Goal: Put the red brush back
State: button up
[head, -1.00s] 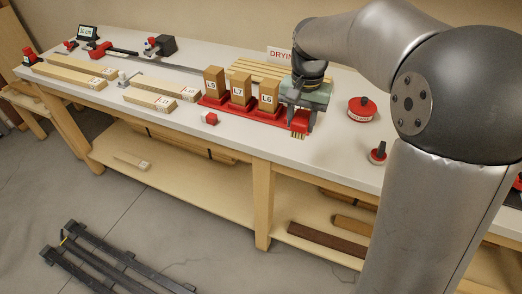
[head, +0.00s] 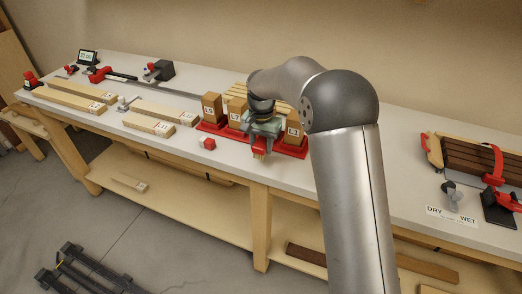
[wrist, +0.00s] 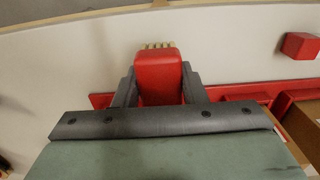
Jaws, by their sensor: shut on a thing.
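The red brush (head: 260,146) has a red body and pale bristles. My gripper (head: 261,138) is shut on it, at the front of the red block tray (head: 290,151). In the wrist view the brush's red handle (wrist: 158,76) sits between my two grey fingers (wrist: 158,92). Its bristles (wrist: 157,45) point away from my gripper. I cannot tell whether the brush touches the tray or bench. My gripper partly hides the tray and whatever stands behind it.
Wooden blocks (head: 211,108) stand on the tray on both sides of my gripper, including one at right (head: 293,128). A DRY/WET label (head: 451,215) and clamped dark boards (head: 472,162) are at right.

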aim_at(261, 152)
jog(key=shift+w+a+f, duration=0.1)
jog(key=shift+f, duration=1.55)
jog(key=shift+f, duration=0.2)
jog(key=o, duration=1)
jog(key=shift+c, duration=0.2)
jog(key=shift+r, duration=0.15)
